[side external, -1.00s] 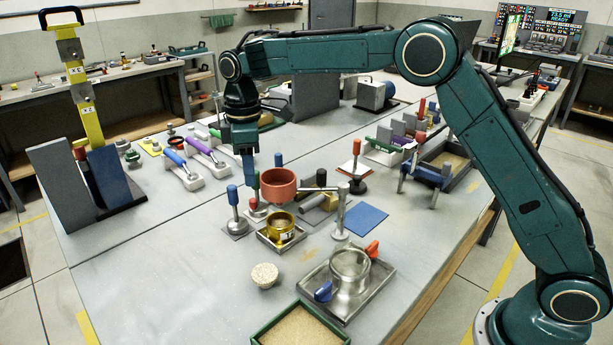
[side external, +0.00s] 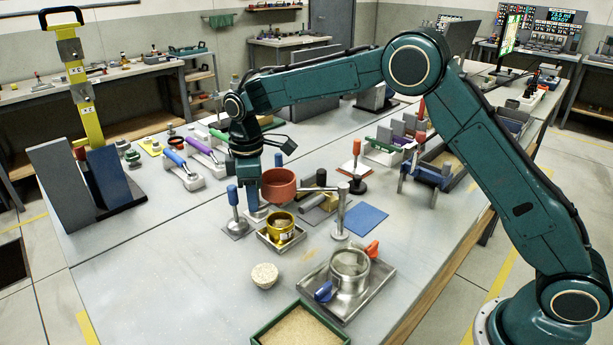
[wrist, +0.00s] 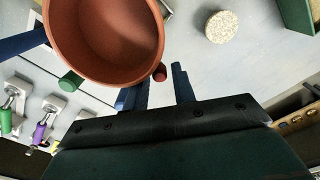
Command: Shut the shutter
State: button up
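A red-brown round hopper (side external: 279,187) is held on a grey post at the middle of the bench. It fills the upper left of the wrist view (wrist: 103,38). A small red-brown knob (wrist: 160,73) shows at its rim and a green knob (wrist: 70,80) beside it; I cannot tell which, if either, belongs to the shutter. The shutter plate itself is not clearly visible. My gripper (side external: 254,203) points down just left of the hopper. In the wrist view its dark blue fingers (wrist: 158,88) are apart, with the red-brown knob beyond the gap between them.
A brass cup (side external: 281,229) in a small metal tray stands below the hopper. A blue-topped post (side external: 233,208) stands close left of my gripper. A pale porous disc (side external: 264,275), a metal pot (side external: 349,265) and a sand tray (side external: 303,328) lie nearer. The left front bench is clear.

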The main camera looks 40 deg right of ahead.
grip_shut()
jog(key=shift+w+m, duration=0.15)
jog(key=shift+m, duration=0.15)
jog(key=shift+w+d+m, duration=0.25)
jog(key=shift+w+m, duration=0.25)
jog(key=shift+m, duration=0.75)
jog(key=shift+w+d+m, duration=0.25)
jog(key=shift+w+m, duration=0.2)
jog(key=shift+m, duration=0.75)
jog(key=shift+w+d+m, duration=0.25)
jog(key=shift+w+m, duration=0.25)
jog(key=shift+m, duration=0.75)
jog(key=shift+o, duration=1.8)
grip_release()
